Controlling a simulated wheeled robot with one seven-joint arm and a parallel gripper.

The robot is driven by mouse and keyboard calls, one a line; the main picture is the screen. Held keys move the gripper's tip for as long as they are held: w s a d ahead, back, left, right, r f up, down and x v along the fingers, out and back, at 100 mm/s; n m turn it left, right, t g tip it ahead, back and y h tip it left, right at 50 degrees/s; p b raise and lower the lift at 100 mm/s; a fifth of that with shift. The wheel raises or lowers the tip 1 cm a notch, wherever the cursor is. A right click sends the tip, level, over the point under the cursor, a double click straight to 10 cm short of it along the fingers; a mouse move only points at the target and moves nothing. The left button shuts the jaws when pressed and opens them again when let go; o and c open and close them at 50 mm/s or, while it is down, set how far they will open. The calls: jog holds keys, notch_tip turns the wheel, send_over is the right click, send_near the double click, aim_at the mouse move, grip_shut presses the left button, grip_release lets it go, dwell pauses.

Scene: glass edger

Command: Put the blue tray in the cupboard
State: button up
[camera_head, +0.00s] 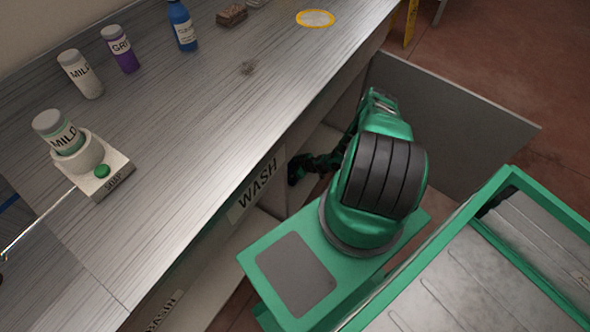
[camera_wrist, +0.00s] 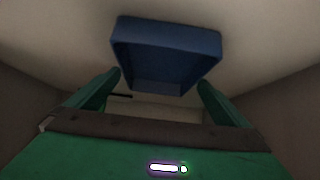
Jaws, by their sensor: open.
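The blue tray (camera_wrist: 170,30) shows in the wrist view, ahead of my gripper, on a pale surface inside a box-like space with side walls. My gripper (camera_wrist: 160,80) is open, with one green finger on each side of the picture and the tray between and beyond the tips. I cannot tell whether the fingers touch it. In the head view, the cupboard (camera_head: 320,150) is under the counter, near the WASH label (camera_head: 257,187). Its grey door (camera_head: 450,115) stands open. My arm reaches into the opening, and the tray is hidden there.
The counter (camera_head: 200,150) carries a soap holder (camera_head: 108,182) with a bottle, other bottles (camera_head: 120,48), a brown block (camera_head: 231,14) and a yellow-rimmed disc (camera_head: 315,18). The open door bounds the space right of my arm. Brown floor (camera_head: 480,50) is clear behind it.

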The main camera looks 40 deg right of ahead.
jog(key=v, duration=0.9)
jog(key=shift+s, duration=0.15)
jog(key=shift+r, duration=0.15)
